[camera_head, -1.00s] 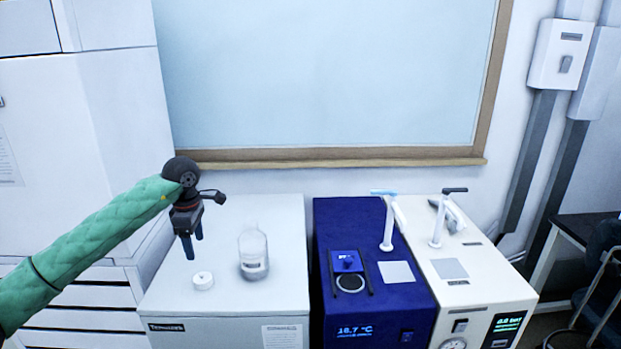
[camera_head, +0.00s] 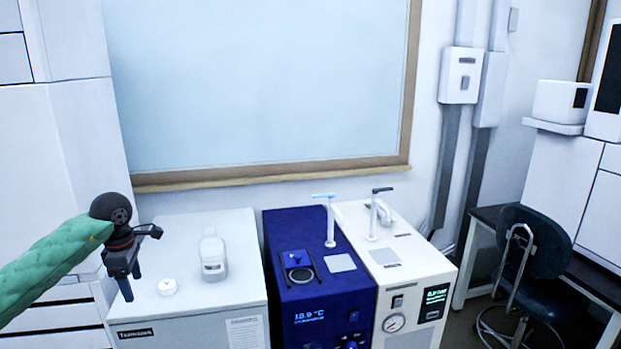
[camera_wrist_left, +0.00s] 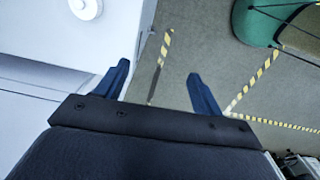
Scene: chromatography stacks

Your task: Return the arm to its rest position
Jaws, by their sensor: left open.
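My left arm, in a green quilted sleeve, comes in from the left in the head view. Its left gripper (camera_head: 129,286) points down beside the left edge of the white unit and is open and empty. In the left wrist view the two blue fingers of the left gripper (camera_wrist_left: 158,88) stand apart with only floor between them. A small round white cap (camera_head: 167,287) lies on top of the white unit (camera_head: 190,302), a little right of the gripper and apart from it. My right gripper is not in view.
A clear bottle (camera_head: 213,257) stands on the white unit. A blue unit (camera_head: 318,295) and a cream unit (camera_head: 412,272) with taps stand to its right. A dark chair (camera_head: 535,245) is at far right. Floor with striped tape (camera_wrist_left: 160,65) shows below the gripper.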

